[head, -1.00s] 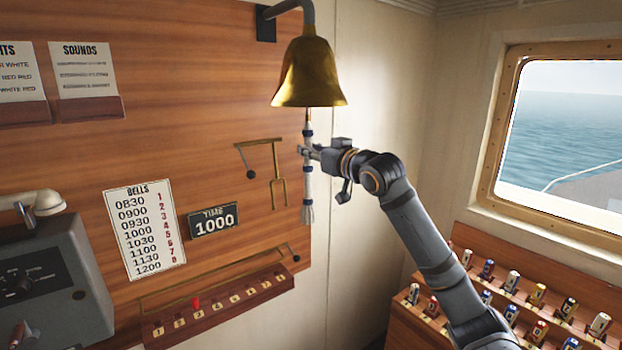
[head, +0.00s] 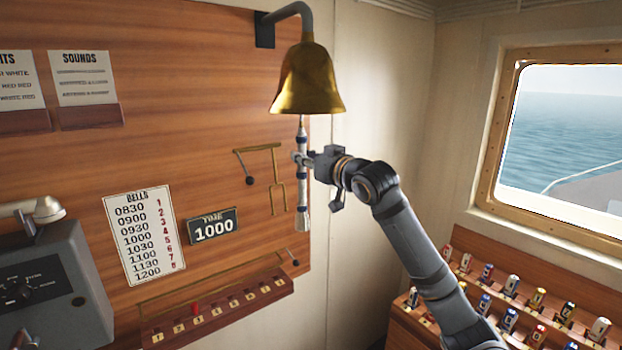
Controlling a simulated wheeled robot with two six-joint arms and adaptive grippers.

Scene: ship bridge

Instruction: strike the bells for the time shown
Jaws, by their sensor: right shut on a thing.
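A brass bell (head: 308,82) hangs from a grey bracket on the wooden panel. A white-and-blue bell rope (head: 304,208) hangs below it and ends in a tassel. My right gripper (head: 302,159) is shut on the rope, below the bell's mouth. The time plate (head: 213,227) reads 1000. The bells card (head: 145,238) lists times from 0830 to 1200 beside red numbers 1 to 8; 1000 lines up with about 4. A numbered wooden rack (head: 218,312) has a red marker (head: 195,309) standing in its left half. My left gripper is out of view.
A brass fitting (head: 277,190) with a dark ball-ended lever is on the panel left of the rope. A grey console (head: 55,285) with a handset stands at lower left. Stepped racks of small labelled cylinders (head: 538,297) fill the lower right under the window.

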